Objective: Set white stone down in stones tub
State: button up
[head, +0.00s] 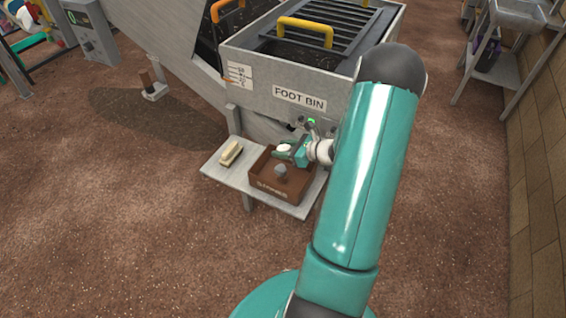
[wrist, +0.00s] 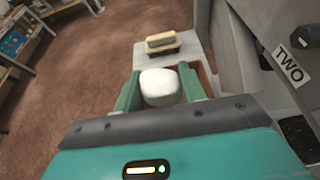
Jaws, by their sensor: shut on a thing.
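The stones tub (head: 281,186) is a brown open box on a light shelf, lettered on its front. A grey stone (head: 281,171) shows inside it. The white stone (wrist: 160,86) sits between the green fingers of my gripper (wrist: 158,90), which is shut on it. In the head view the white stone (head: 284,150) and my gripper (head: 288,152) are at the tub's back part, over or inside it; the exact height is hard to tell. In the wrist view the fingers and stone hide most of the tub; its brown rim (wrist: 203,78) shows on the right.
A brush (head: 231,152) lies on the shelf (head: 219,171) left of the tub. The grey machine labelled FOOT BIN (head: 300,93) stands right behind the shelf. A brick wall (head: 540,190) is on the right. The brown ground in front is clear.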

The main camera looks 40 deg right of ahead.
aim_at(283, 167)
jog(key=shift+f, duration=2.4)
jog(key=shift+a, duration=0.1)
jog(key=shift+f, duration=0.35)
jog(key=shift+f, duration=0.25)
jog(key=o, duration=1)
